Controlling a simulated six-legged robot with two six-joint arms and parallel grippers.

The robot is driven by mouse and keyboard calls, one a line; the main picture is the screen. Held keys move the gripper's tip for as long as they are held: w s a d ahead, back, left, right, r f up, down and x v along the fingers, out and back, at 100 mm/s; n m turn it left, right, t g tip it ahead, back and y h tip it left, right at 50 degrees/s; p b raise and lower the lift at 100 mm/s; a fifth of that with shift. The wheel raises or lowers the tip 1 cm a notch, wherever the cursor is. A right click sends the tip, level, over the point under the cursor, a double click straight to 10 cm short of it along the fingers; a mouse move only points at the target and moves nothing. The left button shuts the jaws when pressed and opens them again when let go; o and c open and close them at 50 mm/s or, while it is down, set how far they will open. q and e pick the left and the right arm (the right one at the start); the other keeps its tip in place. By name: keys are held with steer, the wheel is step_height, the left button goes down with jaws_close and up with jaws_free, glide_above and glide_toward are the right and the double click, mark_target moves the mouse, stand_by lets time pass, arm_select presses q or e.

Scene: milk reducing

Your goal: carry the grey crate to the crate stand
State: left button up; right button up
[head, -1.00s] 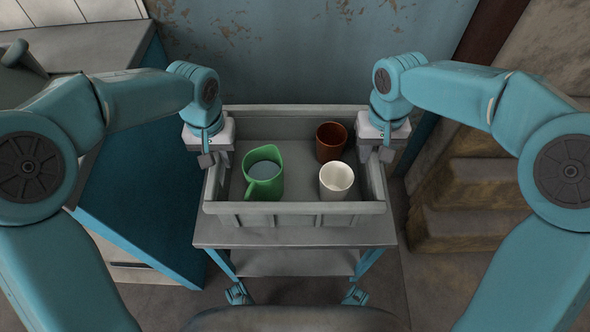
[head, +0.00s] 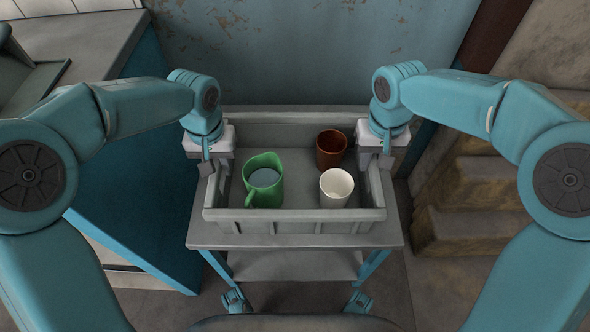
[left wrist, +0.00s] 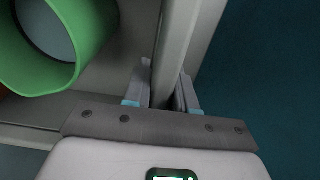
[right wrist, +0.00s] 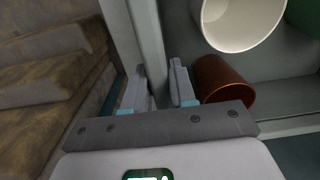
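The grey crate (head: 300,214) is in the middle of the head view, upright and level over the top of a grey stand with blue legs (head: 295,241). I cannot tell whether its bottom touches the top. It holds a green jug (head: 252,190), a brown cup (head: 330,150) and a white cup (head: 336,186). My left gripper (head: 214,165) has its fingers on both sides of the crate's left wall, also seen in the left wrist view (left wrist: 163,92). My right gripper (head: 377,162) is closed the same way on the right wall, also seen in the right wrist view (right wrist: 160,92).
A counter with a blue side (head: 140,190) stands to the left. Rough brown steps (head: 465,200) rise on the right. A worn blue wall (head: 300,50) is behind the crate. The stand has a lower shelf (head: 295,266) and feet on the floor.

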arm_select(q)
steer(key=o, duration=0.4)
steer(key=shift+c, duration=0.2)
arm_select(e)
steer(key=o, duration=0.4)
steer(key=shift+c, duration=0.2)
arm_select(q)
step_height(320, 180, up, 12)
steer(key=shift+f, duration=0.1)
arm_select(e)
steer(key=shift+r, duration=0.1)
arm_select(q)
steer(key=shift+r, duration=0.2)
arm_select(e)
steer(key=shift+r, duration=0.25)
step_height(320, 180, up, 12)
steer(key=shift+f, duration=0.25)
